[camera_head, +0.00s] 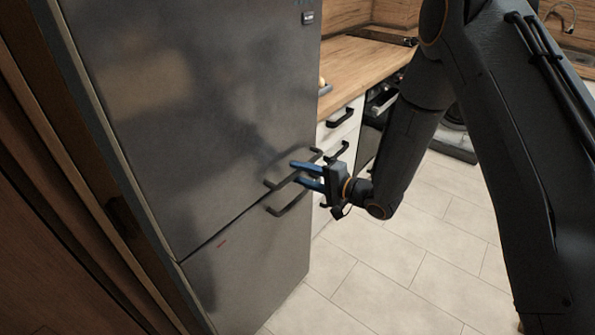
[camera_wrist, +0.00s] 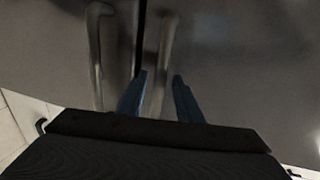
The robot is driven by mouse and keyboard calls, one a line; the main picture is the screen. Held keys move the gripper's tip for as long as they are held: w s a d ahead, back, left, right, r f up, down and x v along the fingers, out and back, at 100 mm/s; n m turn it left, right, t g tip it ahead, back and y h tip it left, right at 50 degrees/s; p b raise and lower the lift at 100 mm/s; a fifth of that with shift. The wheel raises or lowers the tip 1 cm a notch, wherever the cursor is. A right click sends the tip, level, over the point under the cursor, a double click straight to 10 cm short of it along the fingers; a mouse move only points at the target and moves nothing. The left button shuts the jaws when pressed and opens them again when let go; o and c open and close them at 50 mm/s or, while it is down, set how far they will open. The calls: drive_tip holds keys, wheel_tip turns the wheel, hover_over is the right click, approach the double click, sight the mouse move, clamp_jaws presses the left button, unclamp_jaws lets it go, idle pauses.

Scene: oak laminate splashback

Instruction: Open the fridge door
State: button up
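The fridge (camera_head: 240,270) is dark grey metal, with a large upper door (camera_head: 200,100) that looks shut. A dark bar handle (camera_head: 278,182) sits at the upper door's lower right, just above the seam; a second handle (camera_head: 288,206) sits below it on the lower door. My gripper (camera_head: 293,172) has blue fingers and is open at the upper handle. In the wrist view my gripper (camera_wrist: 161,75) has one finger on each side of the right-hand handle bar (camera_wrist: 168,40), with a gap visible. The other handle (camera_wrist: 95,50) lies left, across the dark seam. Contact cannot be told.
White drawers (camera_head: 338,130) with dark handles and a wooden counter (camera_head: 365,68) stand right of the fridge. A dark oven (camera_head: 375,115) is beyond them. The tiled floor (camera_head: 400,270) in front is clear. Wood panelling (camera_head: 50,220) borders the fridge at left.

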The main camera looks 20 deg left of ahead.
drive_tip(key=shift+w+a+f, duration=0.15)
drive_tip(key=shift+w+a, duration=0.15)
drive_tip(key=shift+a, duration=0.35)
clamp_jaws()
drive_tip(key=shift+s, duration=0.15)
